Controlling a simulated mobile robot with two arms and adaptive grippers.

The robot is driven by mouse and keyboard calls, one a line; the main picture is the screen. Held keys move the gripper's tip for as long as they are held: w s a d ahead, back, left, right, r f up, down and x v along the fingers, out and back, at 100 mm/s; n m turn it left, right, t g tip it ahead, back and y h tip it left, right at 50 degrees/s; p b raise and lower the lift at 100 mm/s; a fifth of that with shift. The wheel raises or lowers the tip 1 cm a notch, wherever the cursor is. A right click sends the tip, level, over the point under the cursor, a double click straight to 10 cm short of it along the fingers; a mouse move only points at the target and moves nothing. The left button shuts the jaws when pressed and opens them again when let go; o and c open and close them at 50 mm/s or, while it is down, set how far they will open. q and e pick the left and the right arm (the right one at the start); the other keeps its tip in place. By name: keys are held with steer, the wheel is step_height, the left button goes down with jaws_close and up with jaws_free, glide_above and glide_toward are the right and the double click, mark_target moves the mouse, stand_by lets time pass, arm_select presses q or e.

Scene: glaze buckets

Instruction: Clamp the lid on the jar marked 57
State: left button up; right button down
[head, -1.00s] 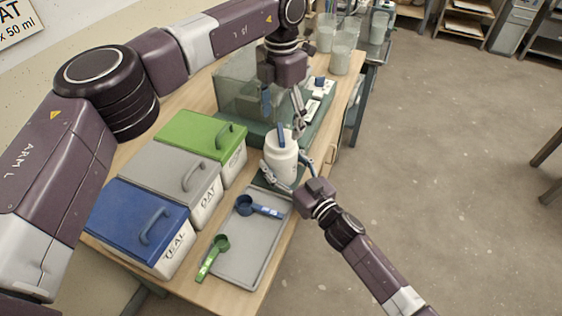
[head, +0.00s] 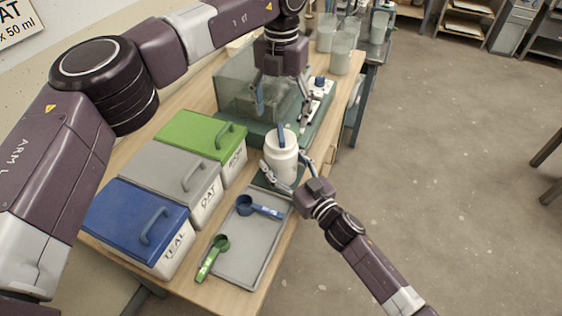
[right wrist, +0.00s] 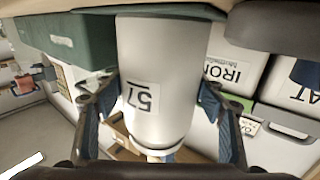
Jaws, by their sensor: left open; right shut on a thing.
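The white jar (head: 281,165) stands upright near the table's right edge in the head view. In the right wrist view the jar (right wrist: 155,50) shows a label (right wrist: 143,97) reading 57, upside down. My right gripper (head: 283,181) is shut on the jar, one finger on each side, also in the right wrist view (right wrist: 158,108). My left gripper (head: 283,116) is open and empty above and behind the jar, fingers pointing down.
Bins with a blue lid (head: 138,215), grey lid (head: 172,171) and green lid (head: 195,132) stand left. A grey tray (head: 240,265) in front holds a blue scoop (head: 258,208) and a green scoop (head: 213,258). A clear tank (head: 232,85) stands behind.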

mark_target(281, 132)
arm_select(q)
step_height(281, 132, down, 7)
steer(key=shift+r, duration=0.15)
stand_by(0.4)
steer(key=c, duration=1.2)
steer(key=o, duration=1.3)
steer(key=shift+o, duration=0.2)
step_height(281, 132, up, 12)
arm_select(e)
steer(key=shift+c, duration=2.2)
jaws_free()
